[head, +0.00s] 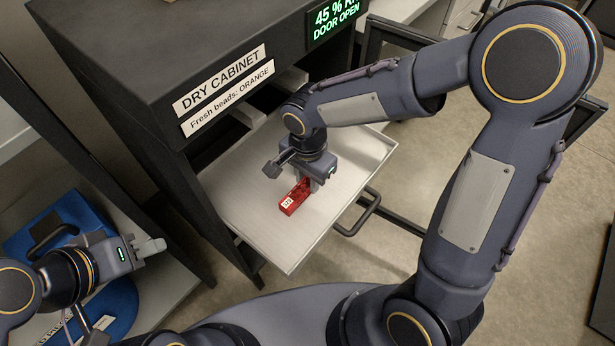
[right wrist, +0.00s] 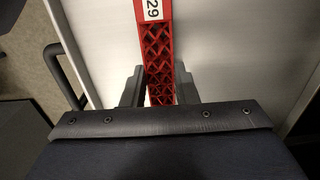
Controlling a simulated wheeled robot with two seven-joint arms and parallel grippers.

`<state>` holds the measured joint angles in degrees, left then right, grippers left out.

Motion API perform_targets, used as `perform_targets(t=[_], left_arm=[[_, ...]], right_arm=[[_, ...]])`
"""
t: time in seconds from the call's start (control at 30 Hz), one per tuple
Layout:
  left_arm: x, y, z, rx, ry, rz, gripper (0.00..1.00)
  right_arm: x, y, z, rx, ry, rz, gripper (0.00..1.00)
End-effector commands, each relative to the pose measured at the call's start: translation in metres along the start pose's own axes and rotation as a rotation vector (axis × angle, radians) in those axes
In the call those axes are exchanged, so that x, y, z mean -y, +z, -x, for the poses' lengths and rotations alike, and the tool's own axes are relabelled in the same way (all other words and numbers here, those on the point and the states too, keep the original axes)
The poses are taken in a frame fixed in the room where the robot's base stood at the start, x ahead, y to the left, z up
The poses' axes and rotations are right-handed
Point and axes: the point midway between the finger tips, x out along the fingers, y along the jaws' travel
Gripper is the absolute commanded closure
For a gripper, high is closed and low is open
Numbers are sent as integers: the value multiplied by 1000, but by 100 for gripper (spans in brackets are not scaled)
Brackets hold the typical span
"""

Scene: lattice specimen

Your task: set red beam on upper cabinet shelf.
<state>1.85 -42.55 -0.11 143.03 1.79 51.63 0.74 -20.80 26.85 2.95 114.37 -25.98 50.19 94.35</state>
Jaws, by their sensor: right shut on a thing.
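The red lattice beam (head: 293,198) has a white number label at one end and lies at or just above the pulled-out pale metal shelf (head: 240,215) of the dry cabinet (head: 130,50). My right gripper (head: 308,184) is shut on the beam, reaching down from above. In the right wrist view the beam (right wrist: 158,45) runs between the two fingers (right wrist: 158,88), label end away from the palm. Whether the beam touches the shelf is unclear. My left gripper (head: 150,248) is at the lower left, away from the beam; its finger gap does not show clearly.
The cabinet's display (head: 336,20) reads "DOOR OPEN", and its open door frame (head: 395,40) stands at the right behind my right arm. A handle (head: 362,215) sits on the shelf's front edge. A blue item (head: 60,225) lies at the left. The shelf around the beam looks bare.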

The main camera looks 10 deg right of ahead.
Motion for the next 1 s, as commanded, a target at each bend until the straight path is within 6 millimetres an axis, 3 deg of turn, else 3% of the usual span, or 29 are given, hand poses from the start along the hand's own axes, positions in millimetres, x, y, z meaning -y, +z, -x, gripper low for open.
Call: perform_targets(t=[0.13, 0.17, 0.3, 0.7, 1.0], left_arm=[[2, 2, -4, 0, 0, 0, 64], [1, 2, -3, 0, 0, 0, 64], [1, 1, -2, 0, 0, 0, 64], [-1, -1, 2, 0, 0, 0, 64], [-8, -8, 16, 0, 0, 0, 64]], right_arm=[[0, 0, -5, 0, 0, 0, 96], [0, 0, -3, 0, 0, 0, 71], [0, 0, -3, 0, 0, 0, 53], [0, 0, 6, -1, -2, 0, 52], [1, 0, 68, -1, -5, -1, 52]])
